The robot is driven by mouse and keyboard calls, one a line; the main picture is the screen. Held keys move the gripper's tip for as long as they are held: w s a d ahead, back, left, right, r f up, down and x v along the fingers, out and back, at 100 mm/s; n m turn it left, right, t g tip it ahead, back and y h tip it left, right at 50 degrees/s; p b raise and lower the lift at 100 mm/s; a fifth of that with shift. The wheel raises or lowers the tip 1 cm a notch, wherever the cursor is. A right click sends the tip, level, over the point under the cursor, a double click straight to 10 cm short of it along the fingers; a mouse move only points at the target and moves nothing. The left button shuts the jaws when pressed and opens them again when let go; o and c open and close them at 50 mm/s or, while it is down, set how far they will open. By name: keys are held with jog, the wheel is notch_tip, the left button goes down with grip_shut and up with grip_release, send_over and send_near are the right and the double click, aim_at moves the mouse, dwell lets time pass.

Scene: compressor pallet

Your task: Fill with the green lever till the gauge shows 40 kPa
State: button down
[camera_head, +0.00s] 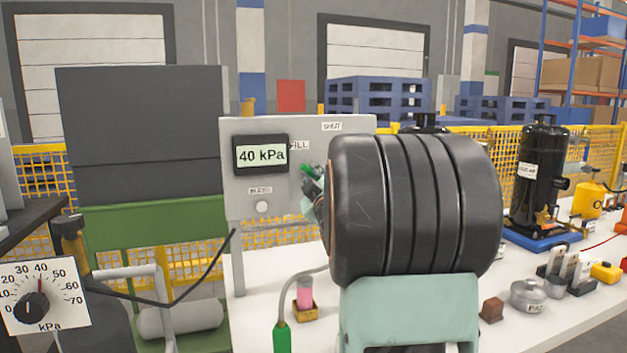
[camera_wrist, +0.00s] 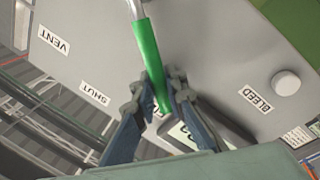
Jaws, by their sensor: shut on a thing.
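The grey valve panel (camera_head: 237,180) stands upright in the head view, and its digital gauge (camera_head: 261,155) reads 40 kPa. The green lever (camera_wrist: 147,55) runs down from its metal stem in the wrist view. My gripper (camera_wrist: 160,98) is shut on the lever's lower end, one finger on each side. In the head view, a bit of the lever (camera_head: 306,169) shows just below the FILL label (camera_head: 299,146); my arm hides the rest. The lever points away from the SHUT (camera_wrist: 95,93) and VENT (camera_wrist: 54,40) labels. The gauge is partly hidden in the wrist view.
A bleed button (camera_wrist: 286,83) sits on the panel beside its label. A dial (camera_head: 40,290) at lower left has a red needle near 40.

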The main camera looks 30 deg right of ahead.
dwell(0.3)
jog(key=c, duration=2)
grip_release()
jog(key=shift+o, duration=0.2)
jog(key=shift+s+a, duration=0.1)
jog(key=shift+s, duration=0.05)
jog(key=v, duration=1.1)
jog(key=shift+s, duration=0.3)
jog(key=shift+a+f, duration=0.1)
